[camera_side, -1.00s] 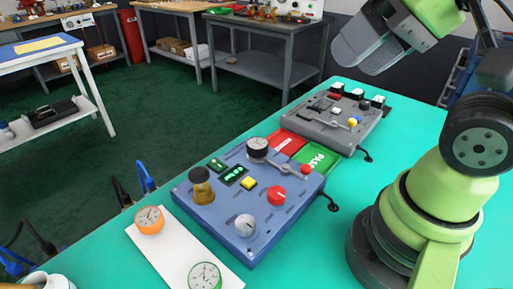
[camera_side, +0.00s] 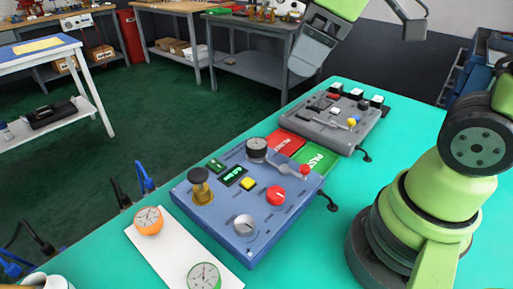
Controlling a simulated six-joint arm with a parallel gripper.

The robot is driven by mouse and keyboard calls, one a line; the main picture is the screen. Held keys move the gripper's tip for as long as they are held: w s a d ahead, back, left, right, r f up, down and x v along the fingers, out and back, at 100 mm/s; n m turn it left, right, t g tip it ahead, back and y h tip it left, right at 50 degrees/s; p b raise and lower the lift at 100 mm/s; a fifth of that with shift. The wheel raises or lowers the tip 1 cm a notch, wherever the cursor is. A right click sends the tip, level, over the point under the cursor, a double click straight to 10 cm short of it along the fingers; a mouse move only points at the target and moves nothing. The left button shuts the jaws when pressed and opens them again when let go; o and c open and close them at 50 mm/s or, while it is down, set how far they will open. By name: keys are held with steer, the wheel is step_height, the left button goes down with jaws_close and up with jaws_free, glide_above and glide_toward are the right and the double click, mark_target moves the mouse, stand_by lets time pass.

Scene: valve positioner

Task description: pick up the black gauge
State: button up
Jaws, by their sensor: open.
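The black gauge (camera_side: 257,148) has a dark rim and a pale dial face. It sits at the back of the blue panel (camera_side: 215,221), by the base of the grey lever (camera_side: 284,168). My gripper (camera_side: 300,68) is grey and hangs high at the top of the view, above and to the right of the gauge and well apart from it. It is open, and nothing shows in it. Its fingers are seen from the side and partly overlap.
An orange gauge (camera_side: 148,220) and a green gauge (camera_side: 204,276) lie on a white board (camera_side: 188,244) at the front left. A grey panel (camera_side: 328,127) with several knobs stands behind. Red (camera_side: 286,142) and green (camera_side: 317,158) pads lie between the panels.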

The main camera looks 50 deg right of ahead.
steer(key=w+d+f+n+g, duration=0.1)
steer(key=w+f+n+g, duration=0.1)
steer(key=w+f+n, duration=0.3)
steer(key=n+g+h, duration=0.1)
steer(key=n+g, duration=0.2)
steer(key=n, duration=1.1)
glide_above(256, 142)
step_height(256, 142, down, 11)
steer(key=shift+s+d+r, duration=0.1)
steer(key=shift+r, duration=0.05)
step_height(256, 142, down, 4)
steer(key=shift+f, duration=3.05)
steer(key=c, duration=1.1)
